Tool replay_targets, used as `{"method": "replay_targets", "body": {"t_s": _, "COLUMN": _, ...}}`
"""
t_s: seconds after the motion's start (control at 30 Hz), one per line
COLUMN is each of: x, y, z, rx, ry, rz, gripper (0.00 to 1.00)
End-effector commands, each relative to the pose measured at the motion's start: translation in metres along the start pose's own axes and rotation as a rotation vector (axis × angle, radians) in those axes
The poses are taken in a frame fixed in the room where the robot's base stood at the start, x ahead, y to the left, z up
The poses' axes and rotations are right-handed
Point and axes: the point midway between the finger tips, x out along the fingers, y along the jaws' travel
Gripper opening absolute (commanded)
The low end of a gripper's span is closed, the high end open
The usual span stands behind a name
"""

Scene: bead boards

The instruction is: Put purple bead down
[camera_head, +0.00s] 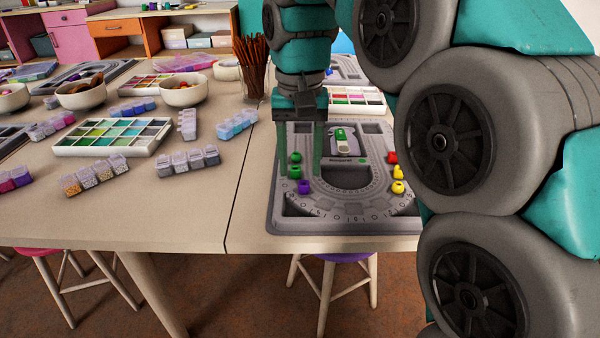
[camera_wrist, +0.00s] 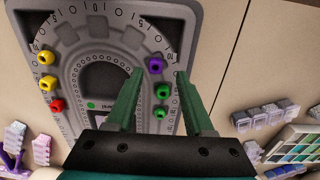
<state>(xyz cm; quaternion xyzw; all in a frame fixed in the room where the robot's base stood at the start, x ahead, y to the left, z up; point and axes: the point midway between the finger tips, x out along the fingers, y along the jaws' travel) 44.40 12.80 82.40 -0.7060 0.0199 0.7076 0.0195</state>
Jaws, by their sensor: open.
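The purple bead (camera_head: 304,187) sits on the grey bead board (camera_head: 290,226), in the curved track at its left side. In the wrist view the purple bead (camera_wrist: 155,65) shows near the tips of my green fingers, within the gap between them. My gripper (camera_head: 300,172) is open and points down over the left side of the board. In the wrist view my gripper (camera_wrist: 160,73) has its fingers apart, with nothing clamped. I cannot tell the exact height of the fingertips above the board.
Two green beads (camera_wrist: 163,91) line up beside the purple bead, also between my fingers in the wrist view. Two yellow beads (camera_head: 398,187) and a red bead (camera_head: 393,157) sit on the board's other side. A pencil cup (camera_head: 254,80) stands behind. Bead boxes (camera_head: 190,160) lie left.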

Motion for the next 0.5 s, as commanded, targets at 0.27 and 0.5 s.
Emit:
{"method": "replay_targets", "body": {"t_s": 0.27, "x": -0.035, "y": 0.0, "z": -0.001, "rx": 0.001, "ry": 0.002, "rz": 0.001, "gripper": 0.53}}
{"method": "replay_targets", "body": {"t_s": 0.5, "x": -0.045, "y": 0.0, "z": -0.001, "rx": 0.001, "ry": 0.004, "rz": 0.0, "gripper": 0.53}}
